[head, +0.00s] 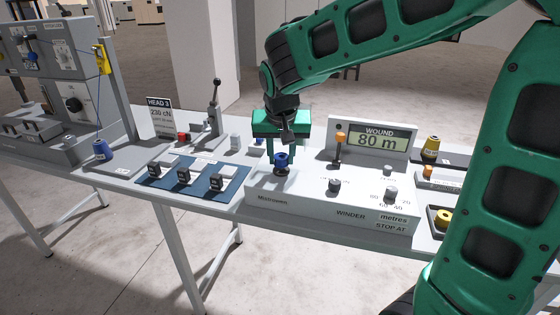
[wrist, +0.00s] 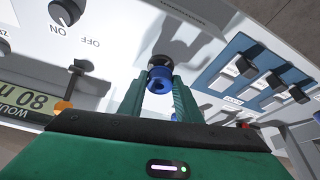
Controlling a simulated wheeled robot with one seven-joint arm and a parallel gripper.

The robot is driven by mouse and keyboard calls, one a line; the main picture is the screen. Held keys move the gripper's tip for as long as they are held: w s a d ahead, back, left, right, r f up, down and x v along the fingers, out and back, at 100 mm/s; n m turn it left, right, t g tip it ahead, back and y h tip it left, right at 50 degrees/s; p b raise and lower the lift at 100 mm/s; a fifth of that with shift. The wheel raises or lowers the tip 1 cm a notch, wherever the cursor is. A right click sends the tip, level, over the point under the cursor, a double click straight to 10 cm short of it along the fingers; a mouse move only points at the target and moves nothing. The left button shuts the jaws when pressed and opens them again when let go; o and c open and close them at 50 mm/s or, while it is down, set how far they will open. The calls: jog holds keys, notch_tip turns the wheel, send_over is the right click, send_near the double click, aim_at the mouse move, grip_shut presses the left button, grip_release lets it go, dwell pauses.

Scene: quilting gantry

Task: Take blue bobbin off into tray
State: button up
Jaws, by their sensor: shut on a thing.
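The blue bobbin (head: 281,161) is at the left end of the winder (head: 330,214), low over its white top. My gripper (head: 283,151) points down over it and is shut on it. In the wrist view the blue bobbin (wrist: 159,82) sits between my two green fingers (wrist: 160,98), with a dark round part at its far end. I cannot tell whether it still sits on the spindle. A dark tray (head: 431,226) with a yellow item in it stands at the right of the winder.
The winder display (head: 378,141) reads 80 m. An orange-topped post (head: 338,149) and several knobs stand on the winder. A blue mat (head: 205,186) with black pieces lies to the left.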

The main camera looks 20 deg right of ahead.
notch_tip(320, 180, up, 3)
jog(key=shift+a+f, duration=0.1)
jog(key=shift+a, duration=0.05)
jog(key=s+a+r, duration=0.6)
jog(key=a, duration=0.3)
jog(key=shift+a+r, duration=0.35)
